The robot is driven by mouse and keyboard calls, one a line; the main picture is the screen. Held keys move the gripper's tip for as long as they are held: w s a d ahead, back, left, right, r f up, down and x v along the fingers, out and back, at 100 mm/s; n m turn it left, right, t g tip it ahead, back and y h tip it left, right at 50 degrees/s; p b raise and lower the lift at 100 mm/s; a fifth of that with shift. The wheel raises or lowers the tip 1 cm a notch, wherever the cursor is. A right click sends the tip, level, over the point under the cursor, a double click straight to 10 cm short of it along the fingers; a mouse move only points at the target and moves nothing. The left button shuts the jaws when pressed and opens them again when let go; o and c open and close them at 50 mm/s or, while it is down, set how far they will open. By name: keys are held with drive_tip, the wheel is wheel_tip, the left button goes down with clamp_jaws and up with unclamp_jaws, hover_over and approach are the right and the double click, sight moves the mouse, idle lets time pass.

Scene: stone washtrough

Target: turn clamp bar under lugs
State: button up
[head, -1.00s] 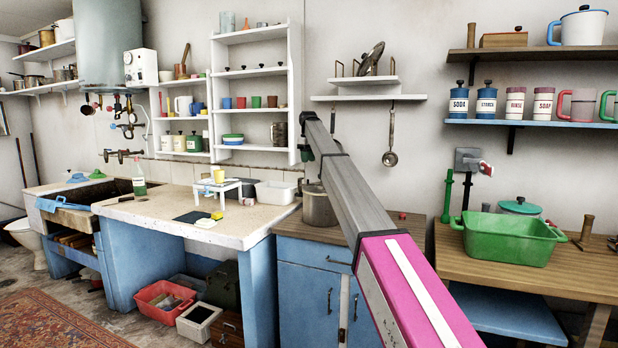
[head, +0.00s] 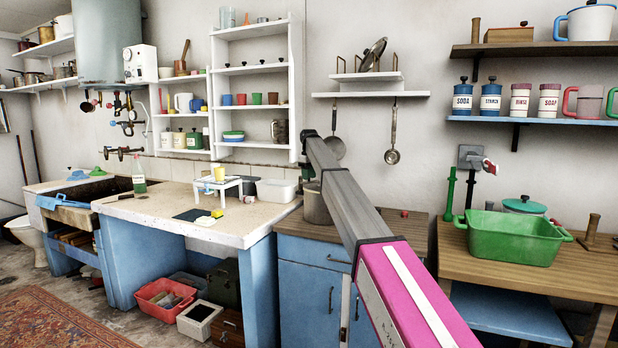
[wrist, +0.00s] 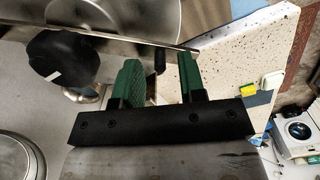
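A large grey metal pot (head: 316,205) stands on the wooden top of the blue cabinet, partly behind my arm. In the wrist view, a black knob (wrist: 58,58) with a white mark sits left of my gripper (wrist: 160,60). A thin metal strip (wrist: 130,38) runs just beyond the fingertips; I cannot tell if it is the clamp bar or a rim. My green fingers are apart, with a short dark peg (wrist: 160,60) showing in the gap, not visibly gripped. No lugs can be made out. In the head view my arm mostly hides the gripper.
A speckled worktop (head: 150,208) with a small white stand (head: 219,184) lies left of the pot. A green basin (head: 513,238) sits on the wooden table at right. A ladle (head: 392,150) hangs from the white shelf (head: 370,95) above.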

drive_tip(key=shift+f, duration=0.35)
drive_tip(key=shift+c, duration=0.3)
clamp_jaws()
